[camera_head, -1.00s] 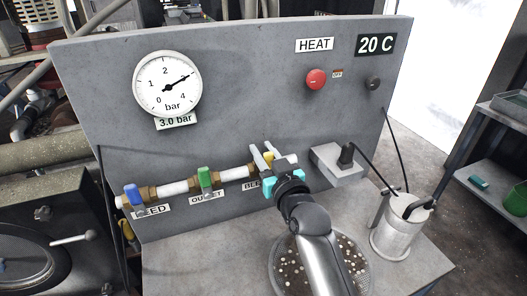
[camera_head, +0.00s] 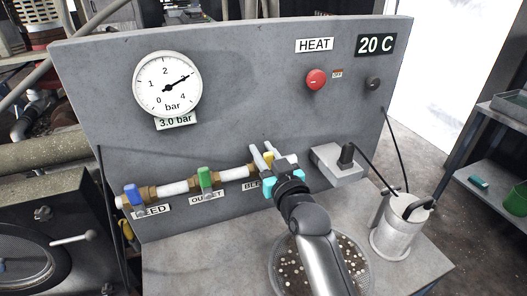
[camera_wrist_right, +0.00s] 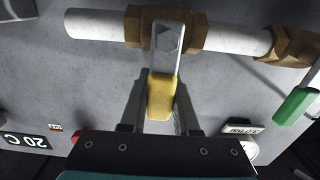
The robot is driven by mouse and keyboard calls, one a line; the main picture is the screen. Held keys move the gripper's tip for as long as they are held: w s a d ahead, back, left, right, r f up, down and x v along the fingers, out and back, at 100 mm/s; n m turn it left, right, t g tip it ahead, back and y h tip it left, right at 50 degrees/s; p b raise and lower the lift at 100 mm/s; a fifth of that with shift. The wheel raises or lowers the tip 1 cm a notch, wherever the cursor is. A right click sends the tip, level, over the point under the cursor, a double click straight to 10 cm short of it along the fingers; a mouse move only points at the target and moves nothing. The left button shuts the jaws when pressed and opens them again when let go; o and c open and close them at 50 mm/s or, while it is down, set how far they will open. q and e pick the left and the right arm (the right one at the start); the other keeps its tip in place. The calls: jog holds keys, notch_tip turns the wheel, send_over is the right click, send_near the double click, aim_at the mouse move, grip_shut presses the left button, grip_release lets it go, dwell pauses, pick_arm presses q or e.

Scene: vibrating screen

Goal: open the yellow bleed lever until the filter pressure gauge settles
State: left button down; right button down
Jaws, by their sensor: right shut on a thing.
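The yellow bleed lever (camera_wrist_right: 161,98) sits between the fingers of my right gripper (camera_wrist_right: 160,112) in the right wrist view, and the gripper is shut on it. In the head view the right gripper (camera_head: 271,160) is at the right end of the pipe row, and only a bit of the yellow lever (camera_head: 268,157) shows between its fingers. The round pressure gauge (camera_head: 167,84) on the panel has its needle near 3, and the label below it (camera_head: 176,122) reads 3.0 bar. My left gripper is not in view.
A blue lever (camera_head: 134,195) and a green lever (camera_head: 204,178) sit on the same pipe, to the left. A red HEAT knob (camera_head: 316,79) and a 20 C display (camera_head: 376,44) are higher up. A metal canister (camera_head: 391,232) and a perforated bowl (camera_head: 358,262) stand on the bench.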

jog(key=shift+s+a+f+n+p, duration=0.15)
jog(key=shift+a+n+p, duration=0.2)
jog(key=shift+n+p, duration=0.35)
jog(key=shift+s+a+r+n+p, duration=0.15)
jog(key=shift+a+n+p, duration=0.2)
jog(key=shift+n+p, duration=0.35)
jog(key=shift+s+a+f+n+p, duration=0.1)
jog(key=shift+a+f+n+p, duration=0.1)
jog(key=shift+n, duration=0.35)
jog(key=shift+s+a+f+n+p, duration=0.1)
jog(key=shift+a+f+n+p, duration=0.1)
jog(key=shift+n, duration=0.35)
jog(key=shift+s+a+f+n, duration=0.1)
jog(key=shift+a+f+n, duration=0.15)
jog(key=shift+n, duration=0.65)
jog(key=shift+a+p, duration=0.1)
jog(key=shift+p, duration=0.2)
jog(key=c, duration=0.6)
grip_release()
jog(key=shift+r, duration=0.1)
jog(key=shift+c, duration=0.2)
jog(key=v, duration=1.5)
jog(key=shift+p, duration=0.3)
